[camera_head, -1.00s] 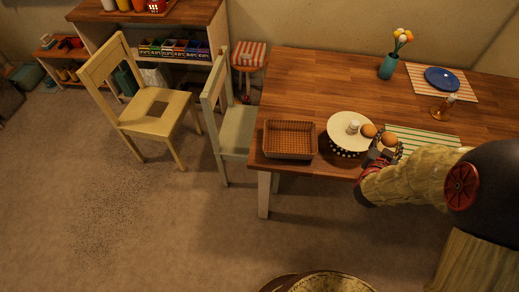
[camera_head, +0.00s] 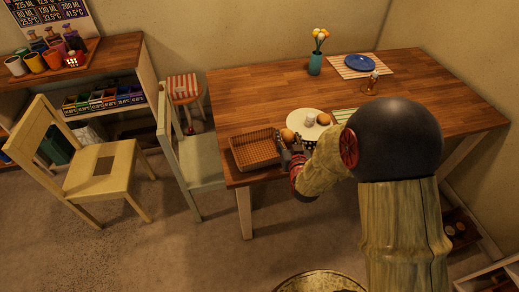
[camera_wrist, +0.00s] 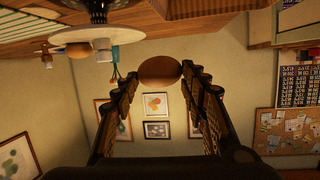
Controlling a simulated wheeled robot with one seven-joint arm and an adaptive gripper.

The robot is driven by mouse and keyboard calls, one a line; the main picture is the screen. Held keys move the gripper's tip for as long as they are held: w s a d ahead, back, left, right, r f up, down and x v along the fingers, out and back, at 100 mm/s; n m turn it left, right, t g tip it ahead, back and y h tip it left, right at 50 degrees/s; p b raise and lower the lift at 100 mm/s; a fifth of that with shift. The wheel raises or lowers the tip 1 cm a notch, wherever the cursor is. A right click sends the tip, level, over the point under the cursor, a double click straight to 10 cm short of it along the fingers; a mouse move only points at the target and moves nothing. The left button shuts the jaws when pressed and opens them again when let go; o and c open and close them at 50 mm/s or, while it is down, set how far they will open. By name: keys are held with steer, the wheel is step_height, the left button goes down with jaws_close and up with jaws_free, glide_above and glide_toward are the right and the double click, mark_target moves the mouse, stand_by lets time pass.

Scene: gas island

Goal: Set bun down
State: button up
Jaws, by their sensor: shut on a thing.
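My gripper (camera_head: 291,148) is shut on a round brown bun (camera_head: 287,134), held near the table's front edge between the basket and the white plate. In the wrist view, which hangs upside down, the bun (camera_wrist: 160,70) sits between the fingertips (camera_wrist: 159,77). A second round brown bun (camera_head: 324,118) rests on the white plate (camera_head: 302,113), beside a small white shaker (camera_head: 310,120). The woven brown basket (camera_head: 243,152) stands left of my gripper, close to the front left corner, and looks empty. My arm hides part of the plate's front.
The wooden table (camera_head: 255,95) has free room behind the basket. A teal vase (camera_head: 315,65), a blue plate (camera_head: 360,62) on a striped mat and an amber bottle (camera_head: 371,84) stand farther back. A pale chair (camera_head: 190,160) stands against the table's left side.

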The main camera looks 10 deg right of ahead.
steer(key=shift+w+a+f+b, duration=0.65)
steer(key=shift+w+a+f, duration=0.25)
steer(key=shift+w+f, duration=0.65)
steer(key=shift+w+a+f+b, duration=0.7)
steer(key=shift+w+a+f, duration=0.25)
steer(key=shift+w+f, duration=0.6)
steer(key=shift+w+a+f+b, duration=0.8)
steer(key=shift+w+f, duration=0.5)
steer(key=shift+w, duration=0.5)
steer(key=shift+a+f+b, duration=0.1)
steer(key=shift+f+b, duration=0.55)
steer(key=shift+f, duration=0.9)
steer(key=shift+r, duration=0.1)
